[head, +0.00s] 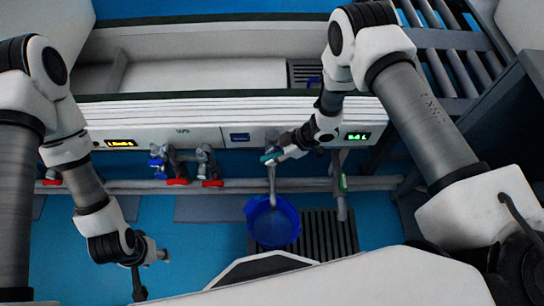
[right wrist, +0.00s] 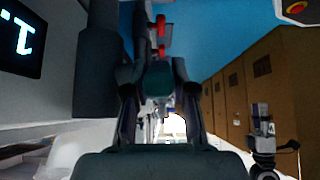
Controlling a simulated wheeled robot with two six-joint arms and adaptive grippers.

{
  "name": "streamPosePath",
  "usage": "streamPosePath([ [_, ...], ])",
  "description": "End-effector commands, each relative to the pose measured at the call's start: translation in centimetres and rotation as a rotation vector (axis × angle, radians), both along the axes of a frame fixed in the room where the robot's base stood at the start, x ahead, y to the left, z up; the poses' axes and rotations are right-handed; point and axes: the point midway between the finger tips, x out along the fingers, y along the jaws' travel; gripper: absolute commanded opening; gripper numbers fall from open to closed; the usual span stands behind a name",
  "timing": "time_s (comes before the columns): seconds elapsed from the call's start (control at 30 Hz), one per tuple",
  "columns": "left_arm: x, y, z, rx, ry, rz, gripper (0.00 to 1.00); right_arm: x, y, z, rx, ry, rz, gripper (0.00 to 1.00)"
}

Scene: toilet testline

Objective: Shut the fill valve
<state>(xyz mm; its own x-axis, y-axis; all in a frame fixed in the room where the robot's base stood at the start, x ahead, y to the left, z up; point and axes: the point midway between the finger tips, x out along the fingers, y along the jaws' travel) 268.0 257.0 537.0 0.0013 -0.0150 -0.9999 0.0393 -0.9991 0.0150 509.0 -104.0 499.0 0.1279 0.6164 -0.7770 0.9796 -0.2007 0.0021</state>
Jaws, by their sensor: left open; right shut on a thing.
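My right gripper (head: 279,154) is shut on a dark teal handle (head: 268,158) at the top of a grey pipe (head: 272,182). The pipe runs down toward a blue bucket (head: 272,222). In the right wrist view the teal handle (right wrist: 158,79) sits between the two fingers. The fingers and wrist hide much of the handle and valve body; I cannot tell its exact angle. My left gripper (head: 150,274) is open and empty, low at the left, away from the pipes.
Two valves with red handles (head: 177,181) (head: 213,183) are on the pipework to the left. A pipe with a green handle (head: 343,182) stands to the right. A floor grate (head: 326,235) lies by the bucket. Blue floor is free at lower left.

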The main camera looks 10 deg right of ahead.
Motion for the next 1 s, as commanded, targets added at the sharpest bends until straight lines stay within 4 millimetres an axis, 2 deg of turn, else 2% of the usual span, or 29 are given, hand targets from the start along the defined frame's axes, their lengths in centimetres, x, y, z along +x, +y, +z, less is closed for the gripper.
streamPosePath([
  [0.03,0.0,0.0,-0.8,0.0,0.0,0.0,0.46,-0.1,0.0,-0.5,0.039,-0.006,0.001,0.0],
  [0.5,0.0,0.0,-4.2,0.0,0.0,0.0,0.46,-0.2,-0.1,-0.5,0.358,-0.07,0.005,0.0],
  [1.0,0.0,0.0,-4.8,0.0,0.0,0.0,0.46,-0.3,0.0,-0.2,0.433,-0.084,0.007,0.0],
])
